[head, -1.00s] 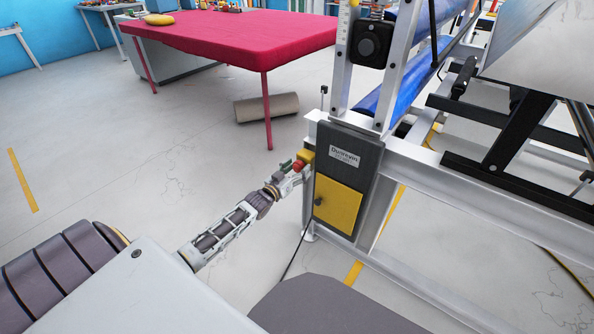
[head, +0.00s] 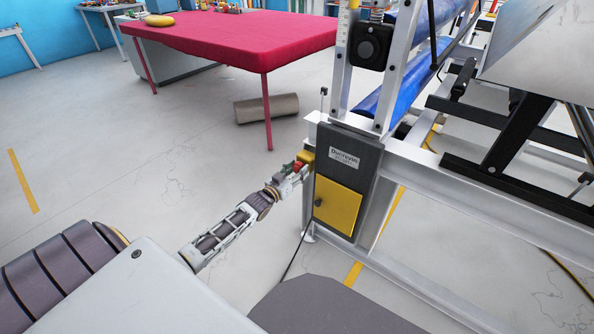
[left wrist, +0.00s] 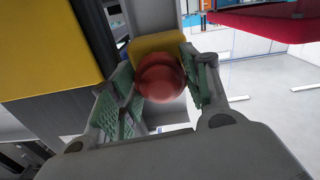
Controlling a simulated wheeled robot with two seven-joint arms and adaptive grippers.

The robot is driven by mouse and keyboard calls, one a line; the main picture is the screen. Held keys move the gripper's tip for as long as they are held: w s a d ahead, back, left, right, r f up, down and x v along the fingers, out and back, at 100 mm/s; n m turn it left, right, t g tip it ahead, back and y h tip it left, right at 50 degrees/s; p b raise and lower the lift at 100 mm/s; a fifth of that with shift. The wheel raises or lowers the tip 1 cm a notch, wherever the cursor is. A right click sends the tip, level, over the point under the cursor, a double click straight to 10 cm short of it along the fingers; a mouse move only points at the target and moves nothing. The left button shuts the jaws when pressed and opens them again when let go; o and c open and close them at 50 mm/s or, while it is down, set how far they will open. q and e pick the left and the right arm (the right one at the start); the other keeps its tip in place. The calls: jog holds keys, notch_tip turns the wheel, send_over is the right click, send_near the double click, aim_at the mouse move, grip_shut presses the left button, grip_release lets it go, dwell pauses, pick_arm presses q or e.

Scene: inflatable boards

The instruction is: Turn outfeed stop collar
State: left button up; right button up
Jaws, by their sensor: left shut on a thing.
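A round red knob (left wrist: 160,77) sits on a yellow box (left wrist: 158,43) in the left wrist view. In the head view, the yellow box (head: 307,158) is on the near left side of the machine's grey cabinet. My left gripper (head: 295,168) reaches it from the left. In the left wrist view, its green-padded fingers (left wrist: 161,84) are closed around the red knob, one on each side. The knob is slightly blurred. My right gripper is in neither view.
The grey cabinet (head: 349,142) with a yellow door (head: 337,205) stands beside the gripper on the machine's white frame (head: 450,177). A dark cable hangs below. Floor at left is clear.

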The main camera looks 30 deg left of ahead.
pick_arm(q)
jog(key=shift+r, duration=0.1)
jog(key=shift+m+p, duration=0.3)
jog(key=shift+p, duration=0.05)
jog(key=shift+m+p, duration=0.45)
jog(key=shift+m, duration=0.15)
jog(key=shift+m+p, duration=1.1)
jog(key=shift+m, duration=0.8)
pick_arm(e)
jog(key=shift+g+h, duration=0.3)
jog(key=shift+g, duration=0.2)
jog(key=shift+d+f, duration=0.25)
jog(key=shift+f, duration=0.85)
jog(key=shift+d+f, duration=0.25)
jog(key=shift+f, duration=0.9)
pick_arm(q)
jog(key=o, duration=1)
jog(key=shift+s, duration=0.15)
